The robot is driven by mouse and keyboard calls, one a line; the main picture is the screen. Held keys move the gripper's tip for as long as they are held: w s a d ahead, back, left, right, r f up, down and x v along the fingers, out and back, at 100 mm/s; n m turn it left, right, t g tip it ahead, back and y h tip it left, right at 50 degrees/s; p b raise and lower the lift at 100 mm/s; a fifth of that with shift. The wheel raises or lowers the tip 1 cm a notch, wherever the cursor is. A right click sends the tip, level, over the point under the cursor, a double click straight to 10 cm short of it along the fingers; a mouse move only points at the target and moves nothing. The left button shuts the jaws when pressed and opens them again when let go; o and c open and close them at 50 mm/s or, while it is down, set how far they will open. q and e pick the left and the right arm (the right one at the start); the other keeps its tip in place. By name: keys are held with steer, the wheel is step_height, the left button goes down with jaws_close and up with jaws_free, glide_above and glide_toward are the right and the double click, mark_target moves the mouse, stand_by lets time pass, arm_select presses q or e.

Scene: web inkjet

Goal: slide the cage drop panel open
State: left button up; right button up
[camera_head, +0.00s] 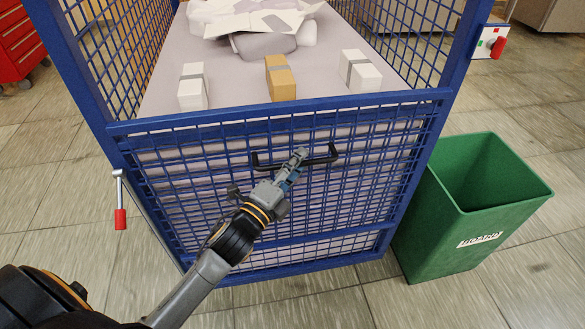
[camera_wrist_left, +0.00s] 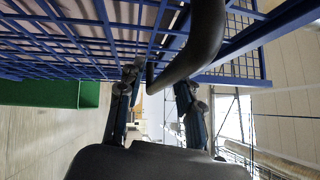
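The cage drop panel (camera_head: 200,218) is a blue wire-mesh panel that fills the lower front of the blue cage below its top rail. A black bar handle (camera_head: 324,160) sits on its upper middle. My left gripper (camera_head: 297,163) is at this handle, its fingers over the bar in the head view. In the left wrist view the gripper (camera_wrist_left: 157,88) has its two fingers apart, with the thick black handle (camera_wrist_left: 203,35) passing in front of and between the tips. I cannot tell whether they touch it. My right gripper is not in view.
Small boxes, two white and one tan (camera_head: 280,78), stand on the cage bed, with crumpled white packaging (camera_head: 250,22) behind. A green bin (camera_head: 440,230) stands close at the cage's right. A red-handled lever (camera_head: 120,217) is at left, a red switch (camera_head: 498,47) at right.

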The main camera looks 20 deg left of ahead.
arm_select(q)
steer(key=v, duration=1.2)
step_height(320, 180, down, 26)
steer(key=s+a+n+g+y+p, duration=0.2)
steer(key=n+g+y, duration=0.1)
steer(key=n+g, duration=0.4)
steer(key=s+f+n+g+p, duration=0.1)
steer(key=s+f+n+g, duration=0.15)
steer(key=s+f, duration=0.4)
steer(key=s+f+n+g+p, duration=0.15)
steer(key=s+f+n, duration=0.25)
steer(key=f, duration=0.6)
steer(key=s+f+n+g, duration=0.3)
steer(key=s+f, duration=0.2)
steer(key=s, duration=0.5)
steer(key=s+f+n+g+y, duration=0.1)
steer(key=s+f+n+g, duration=0.2)
steer(key=s+f, duration=0.3)
steer(key=s+d+g, duration=0.1)
steer(key=s, duration=0.4)
steer(key=shift+p, duration=0.3)
